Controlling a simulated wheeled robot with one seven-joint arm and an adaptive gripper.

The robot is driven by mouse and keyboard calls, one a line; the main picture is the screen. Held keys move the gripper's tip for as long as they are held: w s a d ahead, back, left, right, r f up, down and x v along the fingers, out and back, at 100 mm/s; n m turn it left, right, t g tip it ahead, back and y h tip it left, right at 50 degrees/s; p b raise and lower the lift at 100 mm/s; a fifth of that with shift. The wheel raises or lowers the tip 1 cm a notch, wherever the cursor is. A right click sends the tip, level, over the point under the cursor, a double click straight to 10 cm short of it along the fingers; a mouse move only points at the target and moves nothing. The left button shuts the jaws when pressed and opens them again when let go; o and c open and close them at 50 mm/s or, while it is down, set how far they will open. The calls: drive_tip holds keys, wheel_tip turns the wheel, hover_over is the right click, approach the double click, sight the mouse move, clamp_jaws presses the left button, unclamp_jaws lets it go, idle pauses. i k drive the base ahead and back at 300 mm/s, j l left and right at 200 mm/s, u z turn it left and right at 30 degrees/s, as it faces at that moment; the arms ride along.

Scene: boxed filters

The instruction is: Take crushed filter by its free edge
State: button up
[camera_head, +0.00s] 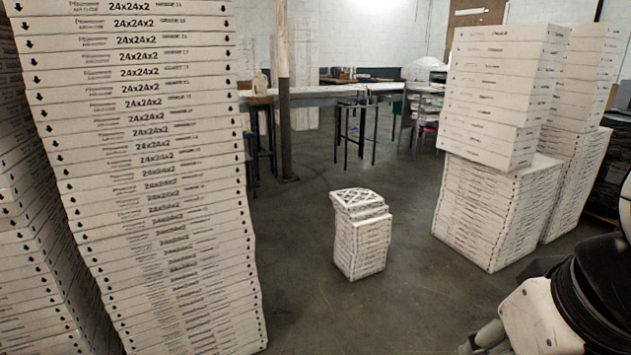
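A small stack of white filters (362,248) stands alone on the grey floor in the middle of the view. On its top lies a filter with a lattice face (355,197), set back and askew from the ones below, so that its edges do not line up with the stack. It may be the crushed filter, but its damage is too small to make out. My arm shows at the lower right, cut off by the picture edge.
A tall leaning stack of 24x24x2 filters (160,190) fills the left. Large stacks of boxes (495,205) stand at the right. Workbenches (330,92) and a post (283,90) are behind. The floor (320,310) around the small stack is clear.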

sight(357, 199)
drive_tip(key=i, duration=1.4)
drive_tip(key=i+j+z, duration=0.1)
drive_tip(key=i, duration=1.3)
drive_tip(key=i+u, duration=0.1)
drive_tip(key=i, duration=0.4)
drive_tip(key=i+l+u, duration=0.15)
drive_tip(key=i, duration=0.3)
